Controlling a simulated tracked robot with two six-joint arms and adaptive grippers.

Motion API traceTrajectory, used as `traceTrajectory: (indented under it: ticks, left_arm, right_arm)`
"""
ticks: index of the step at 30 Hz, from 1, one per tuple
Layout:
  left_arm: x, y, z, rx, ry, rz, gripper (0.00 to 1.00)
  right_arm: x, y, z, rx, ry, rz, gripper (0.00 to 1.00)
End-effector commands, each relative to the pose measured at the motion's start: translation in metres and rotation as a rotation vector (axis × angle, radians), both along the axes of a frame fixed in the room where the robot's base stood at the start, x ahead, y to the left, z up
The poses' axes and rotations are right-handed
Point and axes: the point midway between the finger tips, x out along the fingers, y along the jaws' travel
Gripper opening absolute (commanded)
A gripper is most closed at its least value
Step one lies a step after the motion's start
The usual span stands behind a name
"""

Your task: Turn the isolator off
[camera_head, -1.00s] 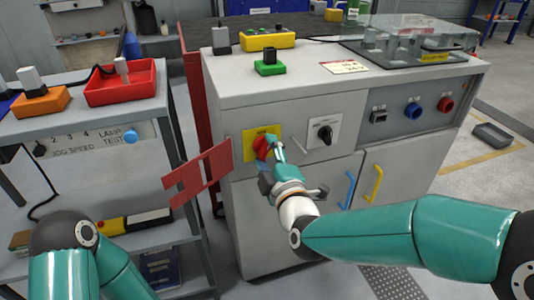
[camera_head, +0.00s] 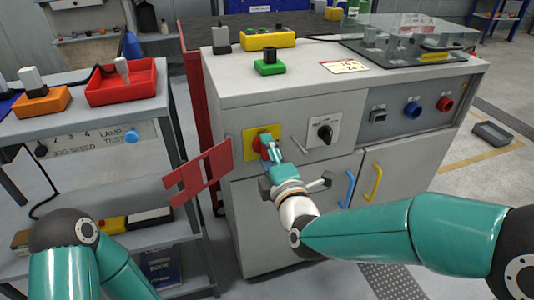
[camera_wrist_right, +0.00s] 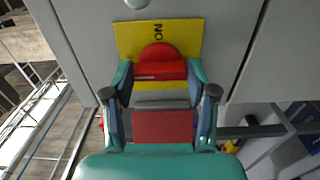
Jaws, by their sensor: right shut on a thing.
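The isolator is a red rotary handle (camera_head: 257,144) on a yellow plate (camera_head: 249,151) on the front of the grey cabinet. My right gripper (camera_head: 271,150) is at the handle and covers part of it. In the right wrist view the red handle (camera_wrist_right: 159,68) sits between the fingertips of my right gripper (camera_wrist_right: 160,77), which is shut on it. The plate (camera_wrist_right: 188,35) carries the label ON, turned sideways in that view. My left arm shows at the lower left of the head view, but its gripper does not.
A black rotary switch (camera_head: 324,132) is right of the isolator. Blue (camera_head: 412,110) and red (camera_head: 445,104) knobs are further right. A red slotted plate (camera_head: 203,173) juts out left of the cabinet. A shelf (camera_head: 66,118) stands at left.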

Motion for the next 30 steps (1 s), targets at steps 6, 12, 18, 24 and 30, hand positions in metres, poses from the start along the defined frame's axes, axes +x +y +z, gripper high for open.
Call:
traceTrajectory:
  ticks: [6,12,18,24,30]
  left_arm:
    - [0.000,0.000,0.000,0.000,0.000,0.000,0.48]
    - [0.000,0.000,0.000,0.000,0.000,0.000,0.48]
    - [0.000,0.000,0.000,0.000,0.000,0.000,0.48]
    - [0.000,0.000,0.000,0.000,0.000,0.000,0.48]
    - [0.000,0.000,0.000,0.000,0.000,0.000,0.48]
  right_arm:
    - [-0.002,0.004,-0.005,-0.007,0.011,0.012,0.72]
    - [-0.001,0.002,-0.003,-0.003,0.007,0.007,0.82]
    - [-0.002,0.001,-0.002,-0.002,0.005,0.004,0.82]
    - [-0.019,-0.004,-0.002,-0.002,0.005,0.005,0.82]
    - [-0.050,-0.014,-0.003,-0.002,0.007,0.006,0.82]
